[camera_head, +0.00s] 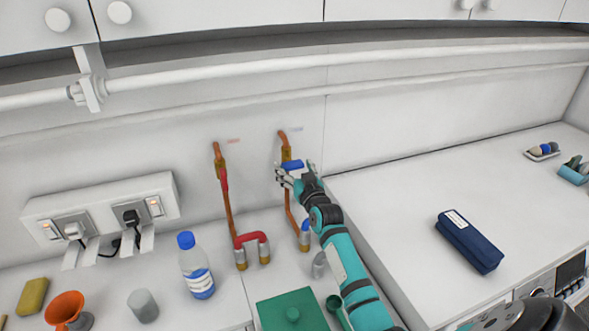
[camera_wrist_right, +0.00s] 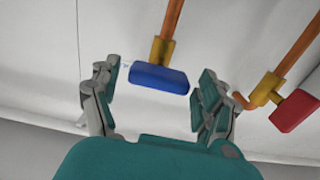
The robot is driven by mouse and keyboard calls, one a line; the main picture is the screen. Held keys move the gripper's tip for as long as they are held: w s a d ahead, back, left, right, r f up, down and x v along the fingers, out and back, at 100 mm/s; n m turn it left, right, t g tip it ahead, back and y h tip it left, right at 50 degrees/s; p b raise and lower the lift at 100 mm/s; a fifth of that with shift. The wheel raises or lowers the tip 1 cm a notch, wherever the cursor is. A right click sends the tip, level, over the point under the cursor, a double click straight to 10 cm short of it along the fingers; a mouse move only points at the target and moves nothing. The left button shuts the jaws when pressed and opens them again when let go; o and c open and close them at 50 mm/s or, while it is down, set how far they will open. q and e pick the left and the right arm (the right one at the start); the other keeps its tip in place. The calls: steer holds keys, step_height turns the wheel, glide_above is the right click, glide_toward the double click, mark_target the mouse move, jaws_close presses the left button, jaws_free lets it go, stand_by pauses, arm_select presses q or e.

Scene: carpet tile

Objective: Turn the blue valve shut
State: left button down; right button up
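The blue valve handle (camera_head: 292,164) sits on a copper pipe on the back wall. It looks set crosswise to that pipe, also in the right wrist view (camera_wrist_right: 158,79). My right gripper (camera_head: 284,176) is at the handle, covering part of the pipe below it. In the right wrist view its fingers (camera_wrist_right: 153,95) are spread, one on each side of the handle. The right finger is close to the handle's end; whether it touches I cannot tell. My left gripper is not in view.
A red valve handle (camera_head: 224,182) on a parallel pipe is close by on the left. A navy case (camera_head: 469,241) lies on the raised counter at right.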

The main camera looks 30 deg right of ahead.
steer(key=shift+s, duration=0.1)
steer(key=v, duration=1.2)
steer(key=shift+a, duration=0.1)
stand_by(0.3)
